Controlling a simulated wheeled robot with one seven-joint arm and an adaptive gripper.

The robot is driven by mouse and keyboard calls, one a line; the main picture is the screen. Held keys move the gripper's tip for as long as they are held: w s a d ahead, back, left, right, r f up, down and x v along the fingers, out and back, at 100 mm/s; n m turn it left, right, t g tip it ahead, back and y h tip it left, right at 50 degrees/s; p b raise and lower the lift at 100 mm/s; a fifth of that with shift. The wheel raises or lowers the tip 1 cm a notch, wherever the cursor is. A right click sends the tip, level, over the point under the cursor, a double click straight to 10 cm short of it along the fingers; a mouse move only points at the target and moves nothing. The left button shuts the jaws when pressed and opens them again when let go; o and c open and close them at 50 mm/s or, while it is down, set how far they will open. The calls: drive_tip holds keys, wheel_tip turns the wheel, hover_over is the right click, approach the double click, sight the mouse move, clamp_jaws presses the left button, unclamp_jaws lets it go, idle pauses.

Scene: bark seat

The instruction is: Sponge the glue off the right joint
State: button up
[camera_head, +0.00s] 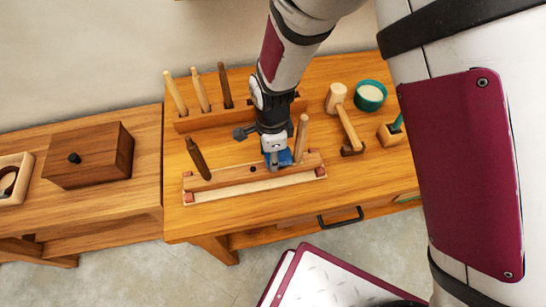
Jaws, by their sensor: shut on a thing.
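A long wooden seat piece (228,181) lies on a pale board (250,187) with small red blocks at its corners. A dark leg (198,158) stands tilted at its left joint. A pale leg (301,138) stands in its right part. A small dark hole shows between them. My gripper (275,158) is shut on a blue sponge (285,158) just left of the pale leg's foot. The sponge is low at the seat piece; whether it touches the wood or the leg I cannot tell. The right joint is partly hidden by the sponge and gripper, and no glue can be made out.
Behind stands a rack (186,124) with several upright turned sticks. A mallet (346,122), a teal bowl (370,96) with pale contents and a wooden block (389,137) with a teal-handled tool stand right. A lidded box (90,157) sits on the left bench. The workbench front is clear.

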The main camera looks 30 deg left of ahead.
drive_tip(key=shift+s+d+p, duration=0.8)
drive_tip(key=shift+s+p, duration=0.15)
drive_tip(key=shift+r, duration=0.1)
drive_tip(key=shift+r+p, duration=1.4)
drive_tip(key=shift+r, duration=1.6)
drive_tip(key=shift+w, duration=0.1)
